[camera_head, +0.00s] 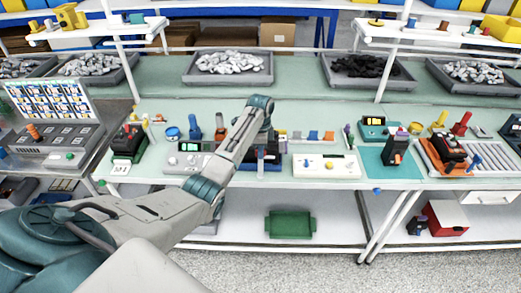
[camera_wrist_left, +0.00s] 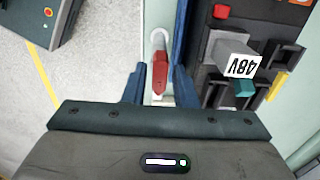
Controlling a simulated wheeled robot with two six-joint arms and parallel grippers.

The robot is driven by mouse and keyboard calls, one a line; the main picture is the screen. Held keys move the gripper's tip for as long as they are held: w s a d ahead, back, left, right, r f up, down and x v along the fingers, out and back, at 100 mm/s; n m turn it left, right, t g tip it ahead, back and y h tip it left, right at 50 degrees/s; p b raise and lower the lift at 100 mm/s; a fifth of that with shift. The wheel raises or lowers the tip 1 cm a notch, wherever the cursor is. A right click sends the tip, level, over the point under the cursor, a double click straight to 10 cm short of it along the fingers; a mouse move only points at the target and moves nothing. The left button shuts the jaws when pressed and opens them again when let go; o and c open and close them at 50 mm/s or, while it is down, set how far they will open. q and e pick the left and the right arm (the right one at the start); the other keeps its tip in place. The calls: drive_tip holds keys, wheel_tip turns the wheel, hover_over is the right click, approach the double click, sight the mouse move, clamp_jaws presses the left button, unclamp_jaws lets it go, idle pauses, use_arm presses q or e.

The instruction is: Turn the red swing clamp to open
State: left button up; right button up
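The red swing clamp (camera_wrist_left: 158,72) shows in the left wrist view as a red handle tip on a white rounded base (camera_wrist_left: 158,38). My left gripper (camera_wrist_left: 158,74) has its two dark blue fingers apart, one on each side of the red handle, with narrow gaps visible. In the head view my left gripper (camera_head: 261,162) points down at the front of the bench, over the dark fixture (camera_head: 272,166); the clamp cannot be made out there. My right gripper is in neither view.
In the head view a white control panel (camera_head: 327,166) lies right of the gripper and a grey meter box (camera_head: 188,160) left.

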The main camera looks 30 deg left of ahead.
use_arm(q)
drive_tip(key=shift+o, duration=0.6)
drive_tip(key=shift+r, duration=0.2)
wheel_tip(320, 180, up, 8)
drive_tip(key=b, duration=0.3)
drive_tip(key=shift+f+b, duration=0.25)
drive_tip(key=shift+b, duration=0.1)
wheel_tip(320, 180, up, 3)
drive_tip(key=shift+f+p, duration=0.1)
drive_tip(key=shift+p, duration=0.8)
